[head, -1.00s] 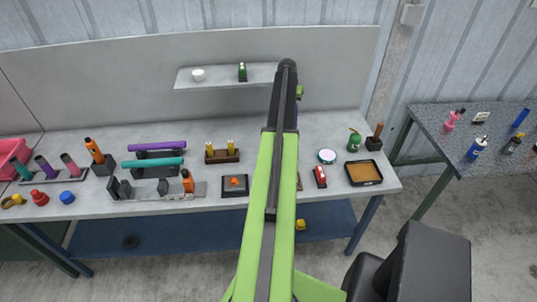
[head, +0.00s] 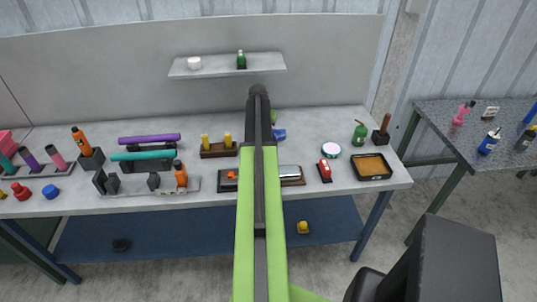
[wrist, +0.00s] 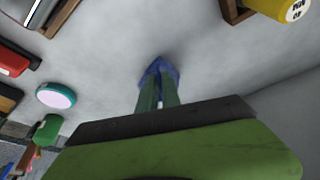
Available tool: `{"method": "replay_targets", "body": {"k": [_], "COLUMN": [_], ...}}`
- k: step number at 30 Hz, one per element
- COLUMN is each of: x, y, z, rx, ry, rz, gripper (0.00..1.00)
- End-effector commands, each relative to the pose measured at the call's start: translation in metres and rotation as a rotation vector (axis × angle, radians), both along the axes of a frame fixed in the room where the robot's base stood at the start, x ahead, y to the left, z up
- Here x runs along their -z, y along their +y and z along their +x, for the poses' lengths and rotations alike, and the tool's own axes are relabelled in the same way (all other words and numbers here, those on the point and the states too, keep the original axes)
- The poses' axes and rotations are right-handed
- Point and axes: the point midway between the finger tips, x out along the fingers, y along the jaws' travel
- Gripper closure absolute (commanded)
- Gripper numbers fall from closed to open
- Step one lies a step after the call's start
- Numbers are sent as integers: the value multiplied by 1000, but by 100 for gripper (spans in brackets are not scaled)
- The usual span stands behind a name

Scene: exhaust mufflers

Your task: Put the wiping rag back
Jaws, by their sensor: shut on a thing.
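A small blue cloth, which looks like the wiping rag (head: 279,134), shows just right of my arm's end over the back middle of the workbench (head: 330,119). In the wrist view the blue rag (wrist: 160,66) is bunched between the green fingertips of my gripper (wrist: 158,80). The gripper is shut on it. In the head view my gripper (head: 274,117) is mostly hidden behind my arm. The rag is low over the grey top; I cannot tell whether it touches it.
A wooden holder with yellow items (head: 219,148) stands to the left. A whitish block on a wooden base (head: 290,175), a red item (head: 325,170), a round tin (head: 331,149) and a black tray (head: 371,166) lie to the right. Bare bench surrounds the rag.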

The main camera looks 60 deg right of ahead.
Motion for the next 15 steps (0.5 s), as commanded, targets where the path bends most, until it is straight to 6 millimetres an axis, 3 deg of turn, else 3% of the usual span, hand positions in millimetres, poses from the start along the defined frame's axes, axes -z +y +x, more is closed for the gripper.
{"method": "replay_targets", "body": {"k": [1,6,15], "x": [16,41,69], "y": [10,36,69], "z": [3,18,37], "rx": [-2,-2,0], "ry": [1,2,1], "rz": [0,0,0], "gripper": [100,100,100]}}
